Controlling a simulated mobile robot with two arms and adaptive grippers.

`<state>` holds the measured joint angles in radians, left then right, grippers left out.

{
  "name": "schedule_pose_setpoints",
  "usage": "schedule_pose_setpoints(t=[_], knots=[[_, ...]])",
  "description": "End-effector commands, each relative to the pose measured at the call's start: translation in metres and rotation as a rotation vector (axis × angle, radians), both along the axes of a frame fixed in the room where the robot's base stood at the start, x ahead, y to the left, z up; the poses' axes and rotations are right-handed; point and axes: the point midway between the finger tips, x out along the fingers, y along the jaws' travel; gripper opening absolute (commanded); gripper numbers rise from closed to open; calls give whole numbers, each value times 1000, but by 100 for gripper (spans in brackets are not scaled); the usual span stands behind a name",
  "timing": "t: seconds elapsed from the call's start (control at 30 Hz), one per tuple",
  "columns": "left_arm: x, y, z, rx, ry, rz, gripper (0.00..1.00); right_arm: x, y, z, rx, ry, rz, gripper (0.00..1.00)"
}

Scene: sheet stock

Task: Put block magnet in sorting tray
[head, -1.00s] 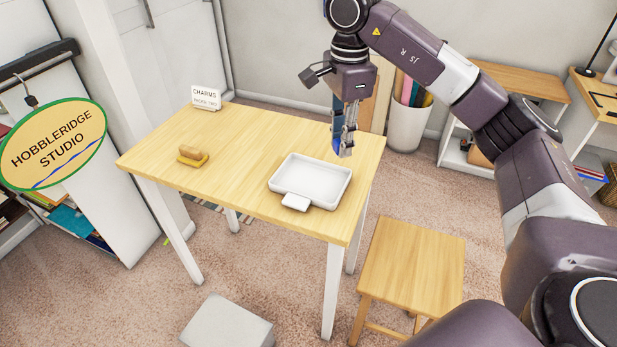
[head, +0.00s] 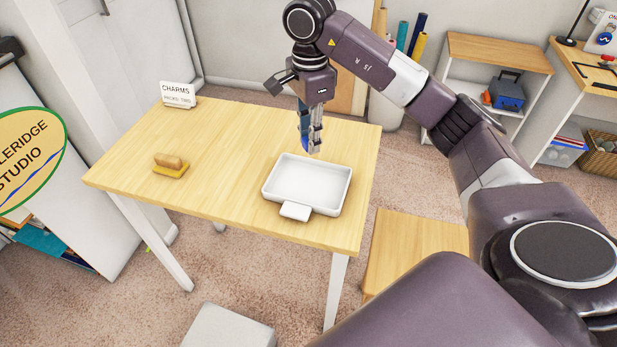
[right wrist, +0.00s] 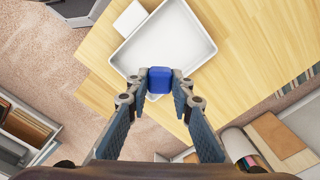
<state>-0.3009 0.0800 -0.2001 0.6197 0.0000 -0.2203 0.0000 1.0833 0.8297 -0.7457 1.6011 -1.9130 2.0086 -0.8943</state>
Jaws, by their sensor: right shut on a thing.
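The sorting tray (head: 272,193) is white, shallow and empty, with a small tab at its front, and lies on the wooden table's right part. It also shows in the right wrist view (right wrist: 196,33). The block magnet (right wrist: 160,80) is a blue block between the fingertips of my right gripper (right wrist: 160,84). My right gripper (head: 311,150) is shut on it and points down, by the tray's far edge in the head view. In the head view the block is mostly hidden by the fingers. My left gripper is not in view.
A small "CHARMS" sign (head: 178,93) stands at the back left corner. The middle of the table (head: 225,150) is clear. A wooden stool (head: 415,245) stands at the right, below table height.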

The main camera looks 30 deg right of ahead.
Motion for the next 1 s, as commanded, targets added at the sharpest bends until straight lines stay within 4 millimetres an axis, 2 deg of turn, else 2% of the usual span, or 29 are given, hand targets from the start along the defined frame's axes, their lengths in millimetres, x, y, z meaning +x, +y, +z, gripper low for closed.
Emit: schedule_pose_setpoints(t=[0.03,0.2,0.33,0.57,0.8,1.0], knots=[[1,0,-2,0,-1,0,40,-1,2,-15,4,7,1,4],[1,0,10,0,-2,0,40,-2,0,-53,0,7,-1,4],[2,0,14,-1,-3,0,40,-1,1,-76,0,4,1,4],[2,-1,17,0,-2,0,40,0,0,-93,0,2,-1,4],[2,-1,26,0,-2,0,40,-1,1,-126,0,4,-1,4],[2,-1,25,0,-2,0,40,1,0,-131,0,-1,0,4]])
